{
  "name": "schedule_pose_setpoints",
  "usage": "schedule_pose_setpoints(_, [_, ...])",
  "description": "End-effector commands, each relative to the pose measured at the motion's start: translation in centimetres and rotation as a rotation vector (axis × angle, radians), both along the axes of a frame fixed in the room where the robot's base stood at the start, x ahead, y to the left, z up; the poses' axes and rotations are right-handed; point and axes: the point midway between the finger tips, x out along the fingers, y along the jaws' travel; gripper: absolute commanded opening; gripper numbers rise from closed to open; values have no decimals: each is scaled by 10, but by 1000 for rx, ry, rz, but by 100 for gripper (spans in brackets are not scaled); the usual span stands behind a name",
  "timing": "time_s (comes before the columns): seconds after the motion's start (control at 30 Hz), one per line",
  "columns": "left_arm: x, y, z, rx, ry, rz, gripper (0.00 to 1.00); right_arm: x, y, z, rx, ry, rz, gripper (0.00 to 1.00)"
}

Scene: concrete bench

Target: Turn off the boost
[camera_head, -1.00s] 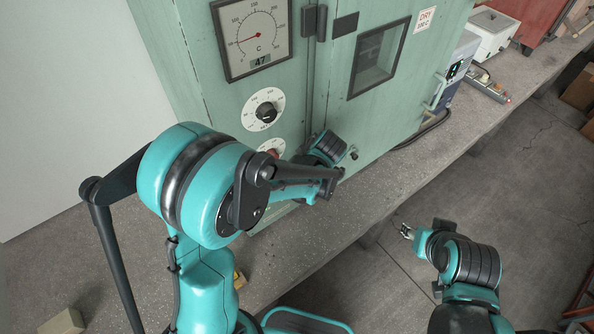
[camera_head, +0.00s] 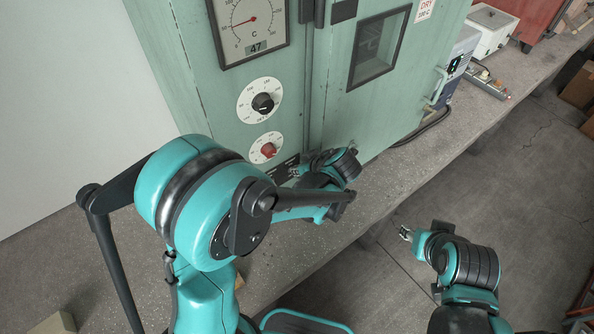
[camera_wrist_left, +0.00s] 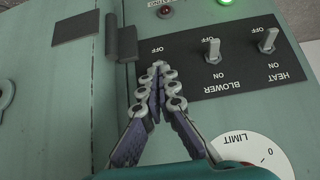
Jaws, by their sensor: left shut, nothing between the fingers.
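The black switch panel (camera_wrist_left: 240,68) on the green cabinet appears upside down in the left wrist view. It carries a HEAT toggle (camera_wrist_left: 268,40) and a BLOWER toggle (camera_wrist_left: 212,50), with OFF and ON labels. A third OFF label shows at the panel's left end; my left gripper (camera_wrist_left: 158,68) is in front of the spot below it and hides any switch and name there. Its fingers are shut and empty, tips over the panel; contact cannot be told. In the head view, my left gripper (camera_head: 295,172) is at the panel, below the red knob (camera_head: 268,151).
A black knob (camera_head: 263,103) and a temperature gauge (camera_head: 250,25) are higher on the cabinet. A LIMIT dial (camera_wrist_left: 252,155) is close to the fingers. My right gripper (camera_head: 405,233) is over the floor, away from the cabinet. The bench (camera_head: 385,185) in front is clear.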

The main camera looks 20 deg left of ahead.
Motion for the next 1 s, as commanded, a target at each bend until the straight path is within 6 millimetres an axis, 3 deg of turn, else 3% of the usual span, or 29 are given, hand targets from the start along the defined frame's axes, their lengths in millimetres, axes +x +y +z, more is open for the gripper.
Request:
schedule_pose_setpoints(0.2, [-3, -4, -11, 89, -69, -2, 0, 0, 0, -27, 0, 0, 0, 40])
schedule_pose_setpoints(0.6, [-6, -7, -16, 219, -172, -1, 0, 0, 0, -57, 0, 0, 0, 40])
schedule_pose_setpoints(1.0, [-6, -7, -11, 235, -182, 1, 0, 0, 0, -54, 0, 0, 0, 40])
